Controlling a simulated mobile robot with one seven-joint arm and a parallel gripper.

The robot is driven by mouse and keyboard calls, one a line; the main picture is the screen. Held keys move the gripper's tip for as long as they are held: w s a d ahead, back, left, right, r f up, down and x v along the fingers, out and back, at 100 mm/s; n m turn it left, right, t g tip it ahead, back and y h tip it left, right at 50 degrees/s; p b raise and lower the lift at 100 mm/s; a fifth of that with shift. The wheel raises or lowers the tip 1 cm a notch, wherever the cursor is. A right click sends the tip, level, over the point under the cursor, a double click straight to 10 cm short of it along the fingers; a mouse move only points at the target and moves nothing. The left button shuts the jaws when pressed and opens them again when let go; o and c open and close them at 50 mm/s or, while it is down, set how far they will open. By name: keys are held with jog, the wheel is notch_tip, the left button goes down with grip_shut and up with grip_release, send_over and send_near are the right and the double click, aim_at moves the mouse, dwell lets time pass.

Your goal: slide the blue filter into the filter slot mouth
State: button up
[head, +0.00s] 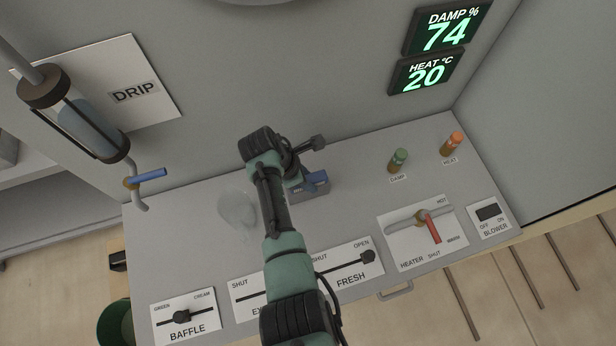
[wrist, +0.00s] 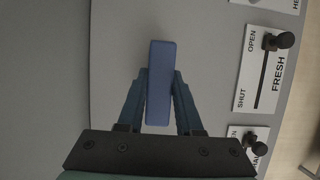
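The blue filter (wrist: 160,84) is a flat blue block, lengthwise in the wrist view between the two fingers of my gripper (wrist: 160,78). The fingers press against its two long sides. In the head view, blue (head: 318,177) shows just right of my gripper (head: 300,182), partly hidden by it. A small grey box (head: 312,193) with a label sits directly below the blue there. I cannot tell whether the filter touches it. I cannot make out the filter slot mouth in either view.
The FRESH panel (head: 348,268) lies in front of my gripper, with the heater panel (head: 423,232) to its right. A clear round object (head: 237,209) is left of my arm. A drip tube with a blue tap (head: 150,175) hangs left.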

jog(key=o, duration=0.5)
jog(key=b+v, duration=0.1)
jog(key=v, duration=1.2)
jog(key=shift+d, duration=0.1)
